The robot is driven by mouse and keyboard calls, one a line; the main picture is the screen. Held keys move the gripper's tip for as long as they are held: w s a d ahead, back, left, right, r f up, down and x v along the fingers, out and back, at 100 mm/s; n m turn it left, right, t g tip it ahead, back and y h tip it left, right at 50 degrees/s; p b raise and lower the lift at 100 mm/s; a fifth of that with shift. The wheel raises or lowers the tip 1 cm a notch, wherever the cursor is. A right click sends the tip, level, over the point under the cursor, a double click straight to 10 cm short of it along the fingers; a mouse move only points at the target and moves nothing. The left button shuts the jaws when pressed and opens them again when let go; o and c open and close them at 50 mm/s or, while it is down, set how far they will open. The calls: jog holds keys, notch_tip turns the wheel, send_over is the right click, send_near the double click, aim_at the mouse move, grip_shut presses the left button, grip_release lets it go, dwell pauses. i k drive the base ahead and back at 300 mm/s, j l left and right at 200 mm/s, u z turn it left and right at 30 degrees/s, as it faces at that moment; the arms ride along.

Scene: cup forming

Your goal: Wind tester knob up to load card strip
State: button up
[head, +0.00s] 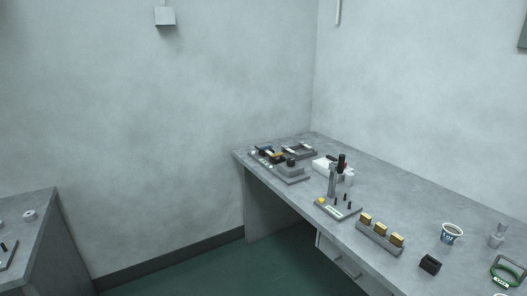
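My gripper is not in view. On the grey bench (395,212) at the right, a small grey device with a dark round knob-like part (291,162) stands near the far left corner. I cannot tell which of these is the tester. Everything is small at this distance, and I cannot make out a card strip.
Another bench (45,235) is at the far left. Green floor (255,270) is open between them.

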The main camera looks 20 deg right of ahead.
aim_at(290, 162)
jog(key=i, duration=1.9)
